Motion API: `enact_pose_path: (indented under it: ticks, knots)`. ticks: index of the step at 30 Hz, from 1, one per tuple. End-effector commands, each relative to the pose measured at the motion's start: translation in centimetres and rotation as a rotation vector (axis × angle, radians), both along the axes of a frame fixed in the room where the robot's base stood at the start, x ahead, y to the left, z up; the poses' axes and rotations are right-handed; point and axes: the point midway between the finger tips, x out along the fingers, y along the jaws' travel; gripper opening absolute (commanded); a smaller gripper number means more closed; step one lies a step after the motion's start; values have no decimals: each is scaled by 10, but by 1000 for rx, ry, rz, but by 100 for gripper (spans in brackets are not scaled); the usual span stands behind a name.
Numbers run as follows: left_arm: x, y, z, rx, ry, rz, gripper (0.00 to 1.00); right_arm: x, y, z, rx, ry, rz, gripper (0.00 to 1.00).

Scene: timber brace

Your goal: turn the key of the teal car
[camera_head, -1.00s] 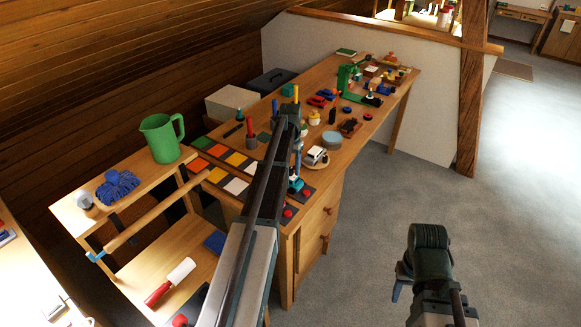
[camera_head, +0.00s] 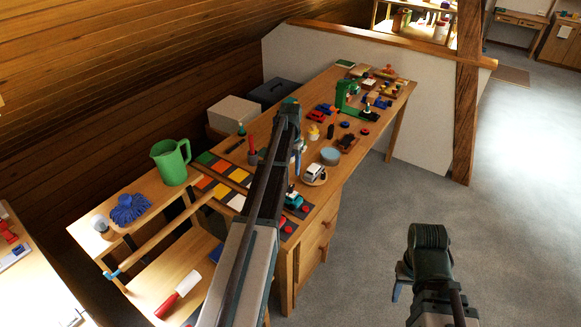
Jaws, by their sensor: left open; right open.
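A small teal car (camera_head: 292,199) with a pale top sits near the front edge of the long wooden table, just right of my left forearm. Its key is too small to make out. My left gripper (camera_head: 297,162) is open, seen from above and behind over the table, beyond the teal car in the picture; its wrist and arm hide much of it. I see nothing held in it. My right gripper (camera_head: 398,287) is open and empty at the lower right, over the grey floor, away from the table.
A white toy car (camera_head: 314,174) on a round board and a light blue round tin (camera_head: 330,156) stand close to the teal car. Red buttons (camera_head: 286,230) lie at the near corner. A green jug (camera_head: 171,163) stands on the left shelf. The floor at right is clear.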

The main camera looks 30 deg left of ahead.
Motion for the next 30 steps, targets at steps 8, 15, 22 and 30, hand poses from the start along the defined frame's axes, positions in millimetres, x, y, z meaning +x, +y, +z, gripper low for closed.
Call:
enact_pose_path:
  ticks: [8, 15, 22, 30]
  knots:
    - [0, 0, 41, 0, 0, 0, 56, 0, 0, 41, 0, 0, 1, 50]
    - [0, 0, 43, 0, 0, 0, 56, 0, 0, 43, 0, 0, 1, 50]
    - [0, 0, 40, 0, 0, 0, 56, 0, 0, 40, 0, 0, 1, 50]
    - [-1, 0, 36, 0, 0, 0, 56, 0, 0, 36, 0, 0, 1, 50]
